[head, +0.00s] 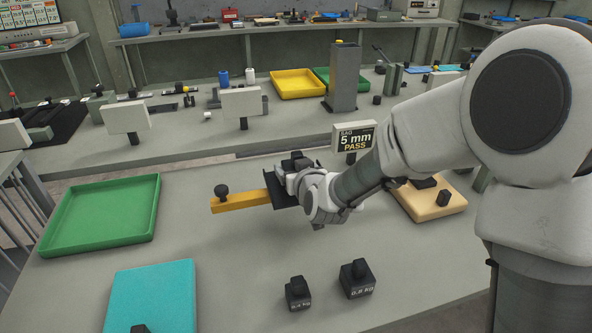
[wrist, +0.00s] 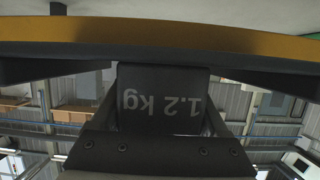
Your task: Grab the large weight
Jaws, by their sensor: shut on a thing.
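The large weight (wrist: 162,100) is a dark block marked "1.2 kg", its lettering upside down in the wrist view. It sits between the jaws of my gripper (head: 287,180), which is shut on it. In the head view my gripper and wrist mostly hide the weight. A yellow bar (head: 239,203) with a black knob (head: 222,191) on its left end runs behind my gripper; it also crosses the top of the wrist view (wrist: 160,35). I cannot tell whether the weight touches the bar.
Two smaller black weights (head: 298,293) (head: 357,279) stand at the table's front. A green tray (head: 102,214) and a cyan mat (head: 152,295) lie at left. A tan block (head: 428,203) lies at right. A sign (head: 354,138) behind reads "SAG 5 mm PASS".

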